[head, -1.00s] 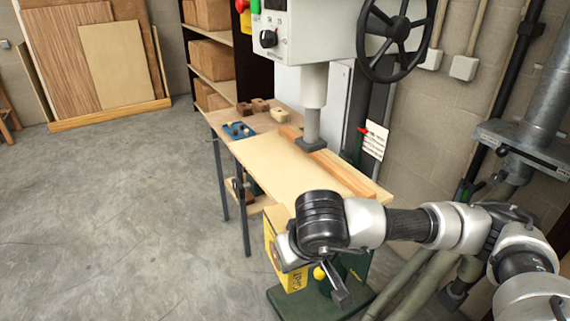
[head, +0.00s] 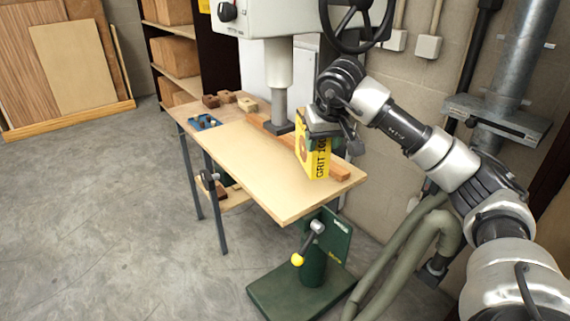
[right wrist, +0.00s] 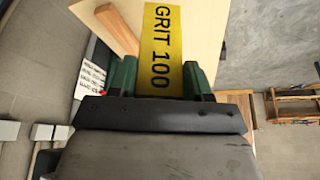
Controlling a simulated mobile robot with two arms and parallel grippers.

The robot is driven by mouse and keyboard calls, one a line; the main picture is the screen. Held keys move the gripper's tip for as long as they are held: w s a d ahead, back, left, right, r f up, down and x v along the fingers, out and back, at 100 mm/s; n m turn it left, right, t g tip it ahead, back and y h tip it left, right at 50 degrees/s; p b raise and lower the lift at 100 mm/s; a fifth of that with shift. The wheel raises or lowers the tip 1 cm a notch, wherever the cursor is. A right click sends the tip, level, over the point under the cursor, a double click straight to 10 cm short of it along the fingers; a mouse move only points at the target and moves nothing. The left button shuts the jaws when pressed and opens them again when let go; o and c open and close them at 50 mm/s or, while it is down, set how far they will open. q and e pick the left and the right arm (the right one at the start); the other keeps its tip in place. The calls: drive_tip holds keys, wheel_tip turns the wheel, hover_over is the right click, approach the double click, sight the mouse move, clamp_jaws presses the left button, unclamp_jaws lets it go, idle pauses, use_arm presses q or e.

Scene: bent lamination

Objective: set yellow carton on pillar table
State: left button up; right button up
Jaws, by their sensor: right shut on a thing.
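The yellow carton (head: 314,153), marked GRIT 100, stands upright at the right part of the pillar table (head: 247,163), in front of the wooden strip. Whether its base touches the tabletop I cannot tell for sure. My right gripper (head: 324,130) is shut on the carton's top from above. In the right wrist view the carton (right wrist: 161,50) sits between the two green fingertips (right wrist: 160,78), with the tabletop (right wrist: 205,30) beyond it. My left gripper is not in view.
A wooden strip (head: 341,172) lies along the table's back edge beside the machine's spindle (head: 279,108). A blue tray (head: 204,122) and small wood blocks (head: 228,97) lie at the far left end. The tabletop's front middle is clear. A handwheel (head: 357,15) hangs above.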

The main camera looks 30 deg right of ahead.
use_arm(q)
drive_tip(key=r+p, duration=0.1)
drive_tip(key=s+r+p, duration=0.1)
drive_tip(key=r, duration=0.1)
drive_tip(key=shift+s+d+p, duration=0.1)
drive_tip(key=shift+p, duration=0.2)
use_arm(e)
drive_tip(key=w+a+f, duration=0.4)
drive_tip(key=a+f, duration=0.1)
drive_tip(key=f, duration=0.3)
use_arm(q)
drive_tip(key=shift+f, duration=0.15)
use_arm(e)
drive_tip(key=shift+a+f, duration=0.1)
drive_tip(key=shift+a, duration=0.05)
drive_tip(key=o, duration=1.1)
use_arm(q)
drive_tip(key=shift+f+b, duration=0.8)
drive_tip(key=shift+b, duration=0.15)
use_arm(e)
drive_tip(key=v, duration=1.2)
drive_tip(key=shift+s, duration=0.1)
